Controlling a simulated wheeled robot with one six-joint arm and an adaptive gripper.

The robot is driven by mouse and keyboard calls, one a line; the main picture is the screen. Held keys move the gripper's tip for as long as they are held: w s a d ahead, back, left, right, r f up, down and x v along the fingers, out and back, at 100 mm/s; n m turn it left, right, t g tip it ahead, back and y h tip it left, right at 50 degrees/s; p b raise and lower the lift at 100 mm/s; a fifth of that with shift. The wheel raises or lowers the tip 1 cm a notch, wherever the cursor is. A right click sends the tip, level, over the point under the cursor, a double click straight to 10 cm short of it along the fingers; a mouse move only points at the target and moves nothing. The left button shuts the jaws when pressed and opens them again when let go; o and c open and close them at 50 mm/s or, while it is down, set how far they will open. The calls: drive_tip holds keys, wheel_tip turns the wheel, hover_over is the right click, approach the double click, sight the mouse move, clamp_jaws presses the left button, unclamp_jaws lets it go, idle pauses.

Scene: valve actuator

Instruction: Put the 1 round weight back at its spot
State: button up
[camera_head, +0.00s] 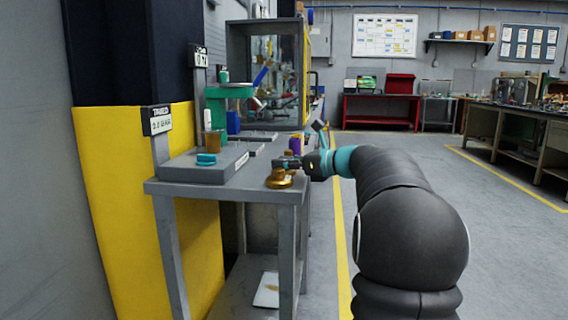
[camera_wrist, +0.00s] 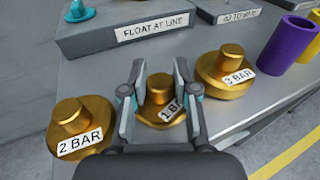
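Three round brass weights with knobs stand on the grey bench in the wrist view. The middle one, labelled "1 B…" with the rest hidden by a finger, is the 1 weight (camera_wrist: 160,90). My gripper (camera_wrist: 159,70) is open, with one finger on each side of the 1 weight's knob and small gaps showing. In the head view my gripper (camera_head: 290,163) is over the brass weights (camera_head: 280,180) at the bench's near right corner, where they overlap. The weight's spot cannot be identified.
A grey block labelled FLOAT AT LINE (camera_wrist: 125,30) with a teal piece stands behind the weights. A purple cylinder (camera_wrist: 290,38) is at the right. The grey bench (camera_head: 225,190) also bears a green stand (camera_head: 218,95) and a blue cylinder (camera_head: 233,122).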

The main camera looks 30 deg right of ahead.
drive_tip(key=shift+o, duration=1)
drive_tip(key=shift+r, duration=0.15)
drive_tip(key=v, duration=1.2)
